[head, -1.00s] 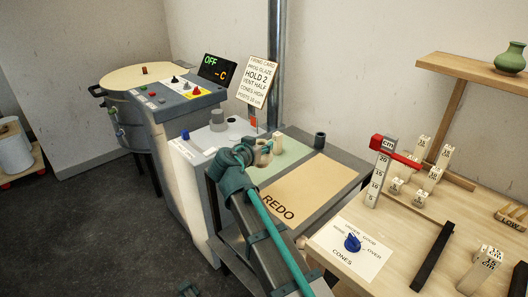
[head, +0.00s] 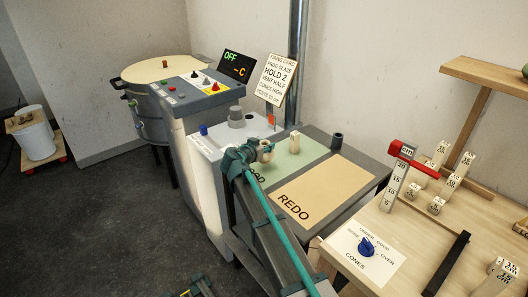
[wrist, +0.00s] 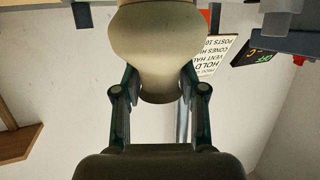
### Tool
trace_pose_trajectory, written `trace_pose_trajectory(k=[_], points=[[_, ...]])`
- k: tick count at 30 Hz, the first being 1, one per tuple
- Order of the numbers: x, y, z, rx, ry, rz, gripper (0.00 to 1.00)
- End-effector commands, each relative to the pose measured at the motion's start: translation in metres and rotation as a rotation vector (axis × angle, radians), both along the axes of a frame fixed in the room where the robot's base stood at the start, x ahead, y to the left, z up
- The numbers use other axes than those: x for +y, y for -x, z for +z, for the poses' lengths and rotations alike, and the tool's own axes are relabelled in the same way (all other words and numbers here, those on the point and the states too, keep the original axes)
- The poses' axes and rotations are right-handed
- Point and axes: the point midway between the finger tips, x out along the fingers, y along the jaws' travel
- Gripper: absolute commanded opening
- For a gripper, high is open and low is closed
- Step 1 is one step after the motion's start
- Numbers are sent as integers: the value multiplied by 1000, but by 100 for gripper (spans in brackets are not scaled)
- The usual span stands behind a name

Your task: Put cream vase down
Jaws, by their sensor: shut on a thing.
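The cream vase (wrist: 152,45) is between the fingers of my gripper (wrist: 160,98), which are shut on it at its narrow part in the wrist view. In the head view my gripper (head: 256,157) holds the vase (head: 267,151) over the left part of the green mat (head: 290,160). My arm hides part of the vase and of the mat's lettering. I cannot tell whether the vase's base touches the mat.
A dark cup (head: 336,140) stands at the back. The tan REDO mat (head: 325,190) is bare.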

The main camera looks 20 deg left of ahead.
Motion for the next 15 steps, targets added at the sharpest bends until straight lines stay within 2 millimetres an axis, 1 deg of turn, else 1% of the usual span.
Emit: trace_pose_trajectory(k=[5,7,12,15], points=[[4,-5,-6,-2,0,0,0],[8,-10,-12,-1,2,0,0],[6,-7,-33,-1,2,0,0],[6,-7,-40,-1,1,0,0]])
